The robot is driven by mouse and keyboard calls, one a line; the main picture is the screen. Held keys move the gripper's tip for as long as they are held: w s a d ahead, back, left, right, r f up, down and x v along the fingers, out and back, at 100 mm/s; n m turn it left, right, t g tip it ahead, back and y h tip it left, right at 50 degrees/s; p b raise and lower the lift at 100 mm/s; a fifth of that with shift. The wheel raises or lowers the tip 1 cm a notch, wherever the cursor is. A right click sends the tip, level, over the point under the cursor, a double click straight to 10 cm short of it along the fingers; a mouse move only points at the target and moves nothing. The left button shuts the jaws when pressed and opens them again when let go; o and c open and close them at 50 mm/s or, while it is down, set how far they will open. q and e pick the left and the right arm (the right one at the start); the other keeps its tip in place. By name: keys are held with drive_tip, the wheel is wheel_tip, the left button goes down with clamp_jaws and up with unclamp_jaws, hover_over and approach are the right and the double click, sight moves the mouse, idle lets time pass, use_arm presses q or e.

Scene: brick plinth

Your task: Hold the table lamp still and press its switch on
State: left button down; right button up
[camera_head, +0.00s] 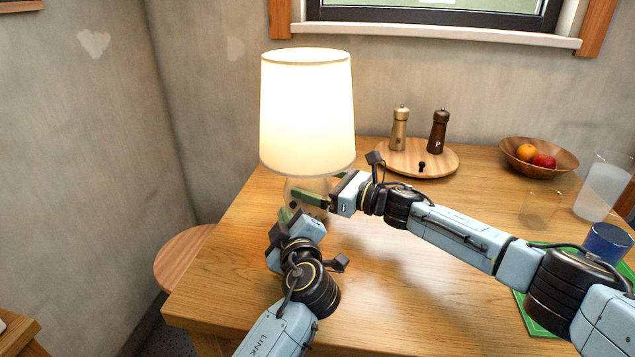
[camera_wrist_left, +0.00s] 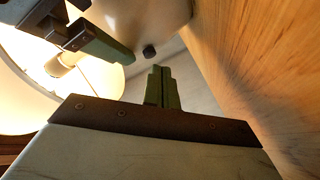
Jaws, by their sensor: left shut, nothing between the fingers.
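The table lamp (camera_head: 307,110) stands upright on the wooden table, its cream shade glowing brightly. Its rounded pale base shows below the shade, partly hidden by my grippers, and again in the left wrist view (camera_wrist_left: 150,18). A small dark round switch (camera_wrist_left: 149,52) sticks out of the base in that view. My right gripper (camera_head: 322,194) reaches in from the right, its green fingers on either side of the base, apparently clamping it. My left gripper (camera_head: 286,214) is shut and empty, in front of the base. In the left wrist view its fingertips (camera_wrist_left: 161,72) point toward the switch, a small gap away.
A round wooden board (camera_head: 440,164) with two mills stands behind right. A fruit bowl (camera_head: 565,163), glasses, a blue cup (camera_head: 607,243) and a green mat (camera_head: 535,313) are at the right. A round stool (camera_head: 178,262) is left of the table. The table's front middle is clear.

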use_arm(q)
drive_tip(key=shift+s+a, duration=0.55)
drive_tip(key=shift+s, duration=0.3)
drive_tip(key=shift+s+a, duration=0.6)
drive_tip(key=shift+s, duration=0.2)
drive_tip(key=shift+s+a, duration=0.55)
drive_tip(key=shift+s, duration=0.3)
use_arm(e)
drive_tip(key=shift+f, duration=0.25)
drive_tip(key=o, duration=1.7)
drive_tip(key=shift+c, duration=0.2)
drive_tip(key=shift+o, duration=0.3)
drive_tip(key=shift+r, duration=0.1)
